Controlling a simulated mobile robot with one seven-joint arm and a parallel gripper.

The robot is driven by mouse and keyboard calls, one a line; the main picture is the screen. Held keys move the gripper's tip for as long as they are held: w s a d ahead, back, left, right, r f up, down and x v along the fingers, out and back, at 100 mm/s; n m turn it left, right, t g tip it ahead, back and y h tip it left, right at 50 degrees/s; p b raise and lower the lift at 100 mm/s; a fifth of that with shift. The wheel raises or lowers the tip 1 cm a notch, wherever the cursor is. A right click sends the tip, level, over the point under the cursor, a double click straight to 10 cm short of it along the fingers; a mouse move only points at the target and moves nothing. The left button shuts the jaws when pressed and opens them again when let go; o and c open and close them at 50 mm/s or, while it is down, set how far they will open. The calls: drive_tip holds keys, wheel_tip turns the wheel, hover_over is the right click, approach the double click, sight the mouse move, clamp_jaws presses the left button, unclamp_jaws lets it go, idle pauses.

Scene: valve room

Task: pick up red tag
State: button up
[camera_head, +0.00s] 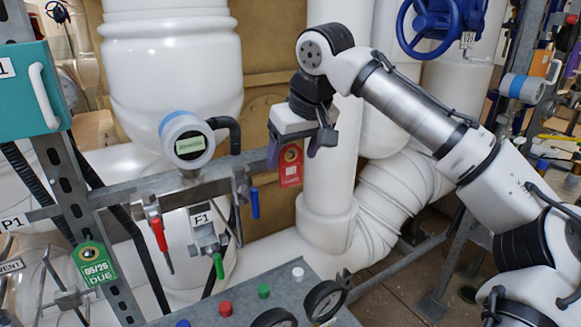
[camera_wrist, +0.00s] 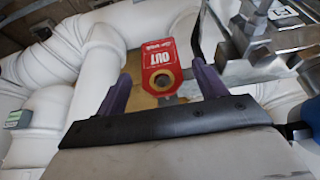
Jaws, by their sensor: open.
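The red tag (camera_head: 290,172) hangs upright beside the end of the grey rail, in front of a white pipe. It has a ring-shaped hole near its top in the head view. In the wrist view the red tag (camera_wrist: 160,55) shows white lettering reading "OUT" and a tan ring around a dark hole. My gripper (camera_head: 292,155) is open, pointing down over the tag's top. In the wrist view the two purple fingers of my gripper (camera_wrist: 160,90) stand on either side of the tag's ringed end, apart from it. I cannot tell the exact depth between them.
The grey rail (camera_head: 150,187) with a gauge (camera_head: 187,140), a red-handled valve (camera_head: 158,233) and a blue handle (camera_head: 255,203) lies left of the tag. A green tag (camera_head: 94,262) hangs further left. A panel (camera_head: 255,292) with buttons stands below. White pipes crowd behind.

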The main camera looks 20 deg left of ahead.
sight(291, 164)
drive_tip(key=x, duration=0.4)
drive_tip(key=shift+s+f+p, duration=0.1)
drive_tip(key=shift+f+p, duration=0.25)
drive_tip(key=c, duration=0.9)
